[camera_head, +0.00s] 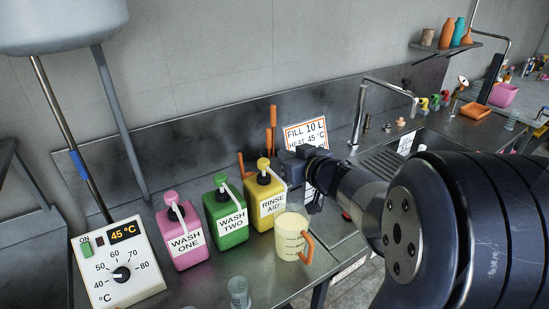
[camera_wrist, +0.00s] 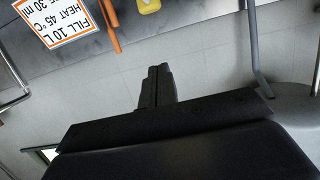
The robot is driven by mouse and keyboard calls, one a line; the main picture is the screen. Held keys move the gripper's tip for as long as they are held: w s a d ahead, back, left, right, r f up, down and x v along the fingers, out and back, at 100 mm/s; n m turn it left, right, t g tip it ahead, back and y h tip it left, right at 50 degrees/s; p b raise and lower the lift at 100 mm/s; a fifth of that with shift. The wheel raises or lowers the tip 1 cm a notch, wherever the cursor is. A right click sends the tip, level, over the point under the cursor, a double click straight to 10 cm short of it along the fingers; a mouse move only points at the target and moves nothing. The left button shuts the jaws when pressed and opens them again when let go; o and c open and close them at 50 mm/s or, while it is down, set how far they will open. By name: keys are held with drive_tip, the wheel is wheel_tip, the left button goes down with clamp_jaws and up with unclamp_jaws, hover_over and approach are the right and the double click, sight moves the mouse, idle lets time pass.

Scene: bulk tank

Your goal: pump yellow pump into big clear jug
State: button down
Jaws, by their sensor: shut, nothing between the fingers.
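The yellow pump bottle (camera_head: 267,207), labelled RINSE AID, stands upright on the metal counter, with a dark collar, a yellow top and a pale spout angled down to the right. A yellow part, likely its pump, shows at the top edge of the wrist view (camera_wrist: 149,6). The big clear jug (camera_head: 290,240) with an orange handle stands in front of and slightly right of the bottle. It looks pale yellow inside; whether that is liquid I cannot tell. My gripper (camera_head: 292,163) is just right of the pump top. Its fingers (camera_wrist: 157,72) are together and empty.
A green WASH TWO bottle (camera_head: 227,220) and a pink WASH ONE bottle (camera_head: 182,240) stand left of the yellow one. A small clear cup (camera_head: 238,292) is at the front. A temperature box (camera_head: 120,265) reads 45 °C. A sign (camera_head: 305,133) stands behind my gripper.

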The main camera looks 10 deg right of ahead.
hover_over(267, 166)
drive_tip(key=shift+s+d+f, duration=0.1)
drive_tip(key=shift+s+f, duration=0.05)
drive_tip(key=shift+f, duration=0.45)
drive_tip(key=shift+s+d+f, duration=0.1)
drive_tip(key=shift+s+f, duration=0.05)
drive_tip(key=shift+f, duration=0.45)
wheel_tip(267, 166, down, 2)
drive_tip(key=shift+w+a+f+b, duration=0.15)
drive_tip(key=shift+f+b, duration=0.1)
drive_tip(key=shift+b, duration=0.35)
drive_tip(key=shift+f, duration=0.8)
drive_tip(key=shift+f+b, duration=1)
drive_tip(key=shift+f, duration=0.4)
drive_tip(key=shift+r, duration=0.1)
